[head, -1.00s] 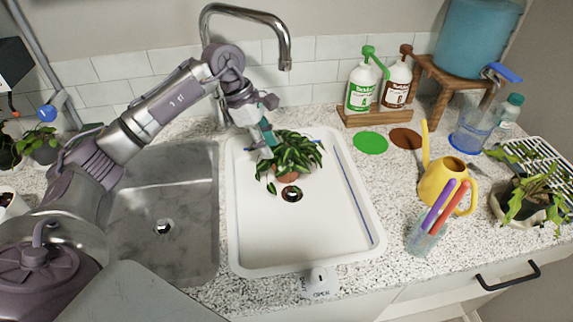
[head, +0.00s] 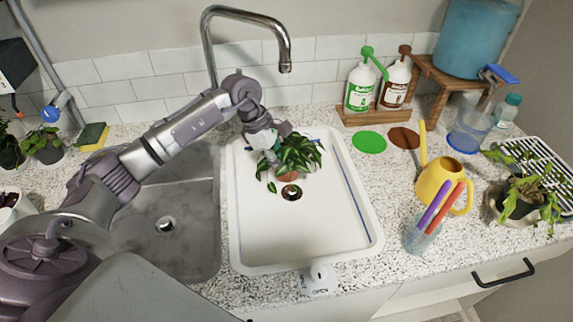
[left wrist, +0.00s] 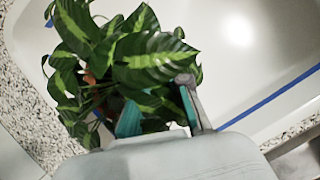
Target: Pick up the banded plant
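The banded plant (head: 298,153), dark green leaves with pale green bands in a terracotta pot (head: 288,175), stands in the white sink basin (head: 305,240) near its back, behind the drain. My left gripper (head: 268,148) is at the left of the plant, its tips partly hidden by leaves. In the left wrist view the banded leaves (left wrist: 150,60) fill the upper left. The two teal-padded fingers of my left gripper (left wrist: 160,115) are apart, with leaves between and over them. The pot is mostly hidden there. My right gripper is not in view.
The faucet (head: 245,14) arches behind the basins. A steel basin (head: 190,230) is at left. Soap bottles (head: 360,88), a green disc (head: 369,142), a brown disc (head: 404,138), a yellow watering can (head: 446,187) and a cup of markers (head: 420,235) stand on the right counter.

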